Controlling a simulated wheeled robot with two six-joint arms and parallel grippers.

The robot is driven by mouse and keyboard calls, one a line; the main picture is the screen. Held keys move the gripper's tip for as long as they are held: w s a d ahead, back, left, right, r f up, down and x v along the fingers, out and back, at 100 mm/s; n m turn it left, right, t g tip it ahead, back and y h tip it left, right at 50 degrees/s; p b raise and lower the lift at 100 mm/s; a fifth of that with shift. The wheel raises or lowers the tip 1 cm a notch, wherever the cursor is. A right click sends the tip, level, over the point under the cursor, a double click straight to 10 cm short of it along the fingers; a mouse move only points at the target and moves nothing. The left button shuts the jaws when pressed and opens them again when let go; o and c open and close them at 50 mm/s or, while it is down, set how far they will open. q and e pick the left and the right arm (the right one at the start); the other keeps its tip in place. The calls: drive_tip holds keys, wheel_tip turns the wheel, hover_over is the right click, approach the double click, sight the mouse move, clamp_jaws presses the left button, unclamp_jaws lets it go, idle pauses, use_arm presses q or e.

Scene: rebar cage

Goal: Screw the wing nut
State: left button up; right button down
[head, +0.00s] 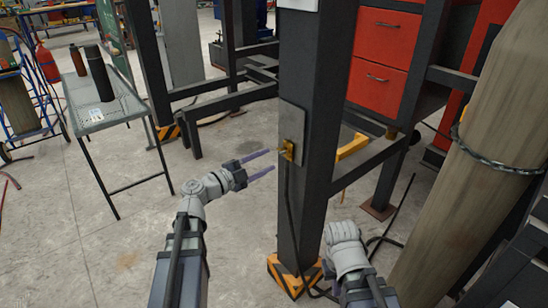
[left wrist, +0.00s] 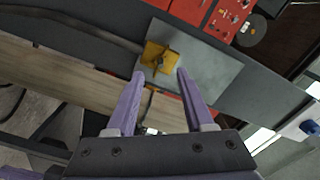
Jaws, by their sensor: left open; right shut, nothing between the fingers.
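A small yellow bracket (head: 287,150) is fixed on a grey plate (head: 296,121) on the dark upright post. In the left wrist view the yellow piece (left wrist: 153,53) has a small winged shape, the wing nut (left wrist: 159,63), standing at its middle. My left gripper (head: 272,160) is open, with its purple fingers pointing at the bracket from the left. In the left wrist view the fingertips (left wrist: 161,74) lie on either side of the wing nut, apparently just short of it, with nothing between them. My right wrist shows low, right of the post; its fingers are hidden.
A dark cable (head: 288,205) hangs down the post (head: 317,60) below the bracket. A metal table (head: 105,112) with two bottles stands at the left.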

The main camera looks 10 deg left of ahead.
use_arm(q)
drive_tip(key=shift+v, duration=1.15)
drive_tip(key=shift+d, duration=0.1)
drive_tip(key=s+d+f+n+g+y, duration=0.1)
drive_tip(key=s+d+f+n+g, duration=0.2)
drive_tip(key=s+d+f+g, duration=0.35)
drive_tip(key=s+d+f+n+g+y, duration=0.1)
drive_tip(key=s+d+f+n+g, duration=0.2)
drive_tip(key=d+f, duration=0.65)
drive_tip(key=s+f+n+g+y, duration=0.5)
drive_tip(key=s+f+n+y, duration=0.1)
drive_tip(key=s+n+y, duration=0.45)
wheel_tip(320, 180, up, 29)
drive_tip(key=a+p, duration=0.1)
drive_tip(key=p, duration=2.7)
drive_tip(key=shift+f, duration=0.2)
